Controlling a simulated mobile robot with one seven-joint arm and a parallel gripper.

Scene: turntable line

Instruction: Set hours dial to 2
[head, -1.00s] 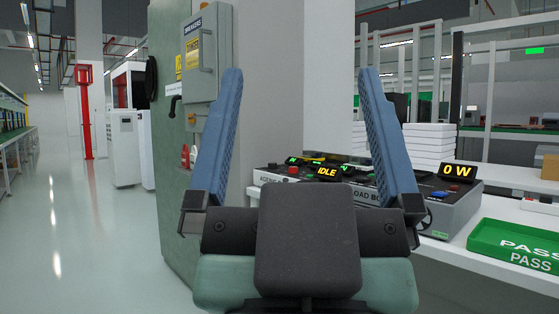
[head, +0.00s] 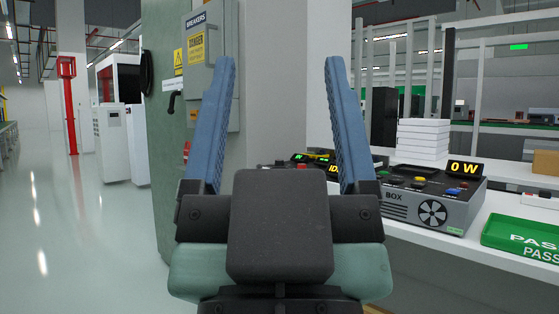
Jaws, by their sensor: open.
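My gripper (head: 280,62) is raised in the middle of the head view, its two blue fingers open with nothing between them. Behind it on the white bench is a dark control unit (head: 312,158) with lit displays, one partly reading "ID". My right finger and gripper body cover much of this unit. I cannot make out an hours dial or its setting. To the right stands the grey load box (head: 400,205) with a fan, coloured buttons and a "0 W" display (head: 466,169).
A green PASS tray (head: 520,232) lies on the bench (head: 465,250) at the right. White boxes (head: 423,139) are stacked behind the load box. A green cabinet (head: 164,120) with a grey breaker box (head: 204,45) stands at the left. The floor (head: 90,240) further left is clear.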

